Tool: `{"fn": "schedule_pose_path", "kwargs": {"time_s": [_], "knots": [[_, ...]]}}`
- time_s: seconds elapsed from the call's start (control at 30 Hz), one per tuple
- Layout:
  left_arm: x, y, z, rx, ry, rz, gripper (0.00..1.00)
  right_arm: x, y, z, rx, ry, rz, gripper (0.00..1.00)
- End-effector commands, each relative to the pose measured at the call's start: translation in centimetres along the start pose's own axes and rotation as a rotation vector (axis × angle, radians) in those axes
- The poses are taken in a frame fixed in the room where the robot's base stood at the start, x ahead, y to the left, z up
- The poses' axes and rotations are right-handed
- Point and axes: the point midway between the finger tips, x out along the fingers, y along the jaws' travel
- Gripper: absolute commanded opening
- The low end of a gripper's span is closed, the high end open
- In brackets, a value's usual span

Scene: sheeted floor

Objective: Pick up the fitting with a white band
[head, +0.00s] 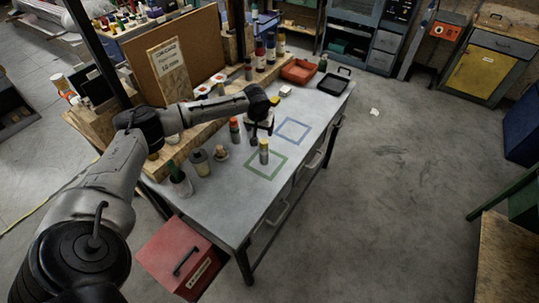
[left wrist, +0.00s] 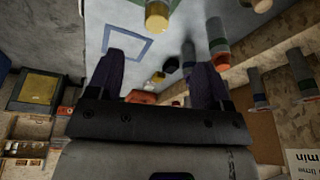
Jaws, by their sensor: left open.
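No white band can be clearly made out on any fitting. A yellow-topped fitting (head: 264,152) stands upright inside the green square outline on the grey bench (head: 235,195); a yellow-ended one shows at the top of the left wrist view (left wrist: 157,15). An orange-topped fitting (head: 234,131) stands further left; one with an orange end and green band shows in the left wrist view (left wrist: 217,42). My left gripper (head: 260,132) is open above the bench, between and behind these two, apart from both. Its two dark fingers (left wrist: 155,82) have nothing between them. My right gripper is out of view.
Jars (head: 199,163) and a dark green-topped bottle (head: 179,179) stand at the bench's left end. A blue square outline (head: 293,131) is empty. Red (head: 299,71) and black (head: 333,84) trays sit at the far end. A wooden board (head: 172,55) backs the bench.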

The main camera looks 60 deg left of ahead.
Motion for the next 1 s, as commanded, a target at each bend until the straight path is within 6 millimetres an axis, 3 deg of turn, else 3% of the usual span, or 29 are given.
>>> {"fn": "schedule_pose_path", "kwargs": {"time_s": [0.17,0.6,1.0], "knots": [[0.5,0.1,0.0,-0.095,0.005,0.005,0.73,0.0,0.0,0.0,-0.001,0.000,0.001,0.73],[7.2,0.2,-0.1,-0.109,0.005,0.004,0.73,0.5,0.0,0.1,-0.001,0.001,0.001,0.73],[9.8,0.3,-0.2,-0.107,0.006,0.004,0.73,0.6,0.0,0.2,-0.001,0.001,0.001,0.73]]}}
